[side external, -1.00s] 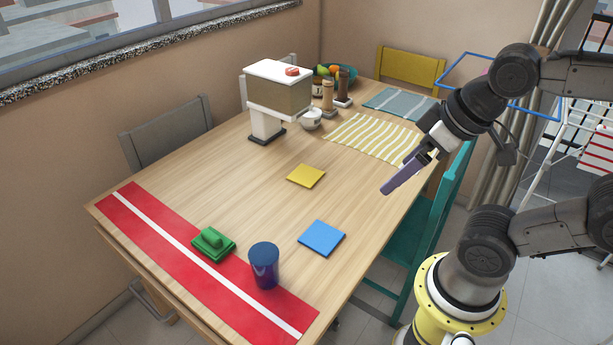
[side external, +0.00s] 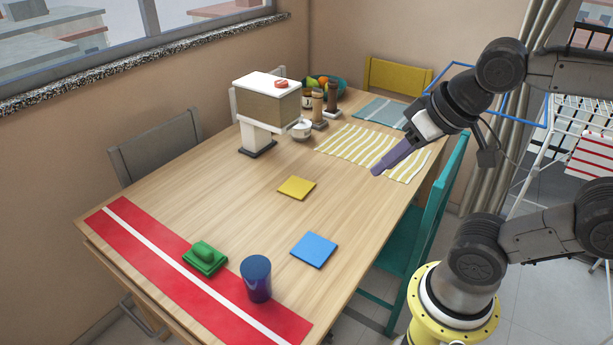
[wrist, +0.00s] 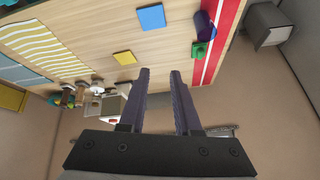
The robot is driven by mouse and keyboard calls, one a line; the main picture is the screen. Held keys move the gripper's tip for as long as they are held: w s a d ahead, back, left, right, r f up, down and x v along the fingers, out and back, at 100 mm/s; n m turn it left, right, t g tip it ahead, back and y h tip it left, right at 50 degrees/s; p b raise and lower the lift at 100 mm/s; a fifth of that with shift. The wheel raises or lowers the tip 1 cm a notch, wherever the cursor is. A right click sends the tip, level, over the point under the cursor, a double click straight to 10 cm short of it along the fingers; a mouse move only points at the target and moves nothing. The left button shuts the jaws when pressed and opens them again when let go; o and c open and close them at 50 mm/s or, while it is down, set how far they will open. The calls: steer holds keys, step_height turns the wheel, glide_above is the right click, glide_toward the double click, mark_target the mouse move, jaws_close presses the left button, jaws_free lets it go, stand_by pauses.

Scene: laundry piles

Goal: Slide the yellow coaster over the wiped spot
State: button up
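The yellow coaster (side external: 297,187) lies flat near the middle of the wooden table (side external: 225,200); it also shows in the wrist view (wrist: 124,58). A blue square coaster (side external: 314,249) lies nearer the front, also in the wrist view (wrist: 152,17). I cannot make out a wiped spot on the wood. My gripper (side external: 376,172) hangs above the table's right side, right of the yellow coaster and apart from it. In the wrist view its two purple fingers (wrist: 160,71) stand apart with nothing between them.
A red runner with a white stripe (side external: 150,245) holds a green block-like item (side external: 205,258) and a dark blue cup (side external: 256,279). A white-and-brown stand (side external: 268,100), white cup (side external: 301,130), shakers and a fruit bowl stand at the back. A striped cloth (side external: 345,145) lies behind my gripper.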

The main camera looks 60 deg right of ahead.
steer(key=w+r+m, duration=0.1)
steer(key=w+r, duration=0.1)
steer(key=w+d+r+m, duration=0.1)
steer(key=w+r, duration=0.1)
steer(key=shift+w+d+m+h, duration=0.2)
steer(key=shift+m+h, duration=0.1)
steer(key=shift+m, duration=0.1)
jaws_close()
steer(key=w+d+r+m+h, duration=0.1)
steer(key=w+d+r+m, duration=0.25)
steer(key=w, duration=0.45)
steer(key=m+g+h, duration=0.2)
steer(key=m+g, duration=0.4)
steer(key=m, duration=0.3)
glide_above(311, 179)
step_height(311, 179, down, 32)
steer(key=f, duration=0.1)
steer(key=shift+g, duration=0.3)
steer(key=x, duration=0.8)
steer(key=shift+d+f, duration=0.1)
steer(key=shift+f, duration=0.25)
steer(key=a, duration=0.2)
steer(key=shift+w+a+r, duration=0.1)
steer(key=shift+a+r, duration=0.05)
steer(key=shift+a, duration=0.9)
